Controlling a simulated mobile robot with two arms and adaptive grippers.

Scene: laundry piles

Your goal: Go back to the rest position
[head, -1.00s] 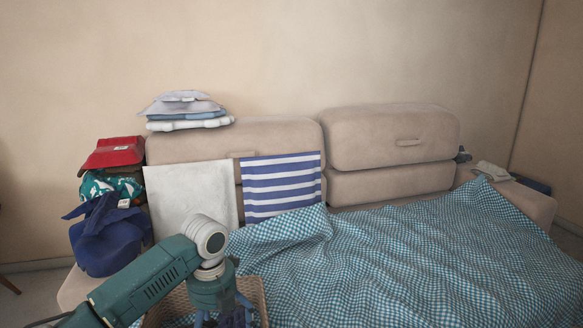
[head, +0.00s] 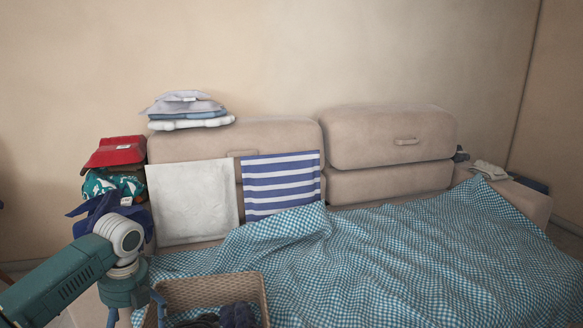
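My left arm comes in from the lower left, and my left gripper (head: 136,312) hangs beside the left side of the wicker basket (head: 258,290). Its fingertips are cut off by the bottom edge, so I cannot tell whether it is open or shut. A dark blue garment (head: 237,315) and a darker cloth (head: 200,321) lie in the basket. My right gripper is not in view.
A blue checked blanket (head: 390,260) covers the beige sofa (head: 390,140). A white cloth (head: 192,205) and a striped towel (head: 282,185) hang on its back. Folded clothes (head: 188,110) lie on top, with a red item (head: 115,152) at left.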

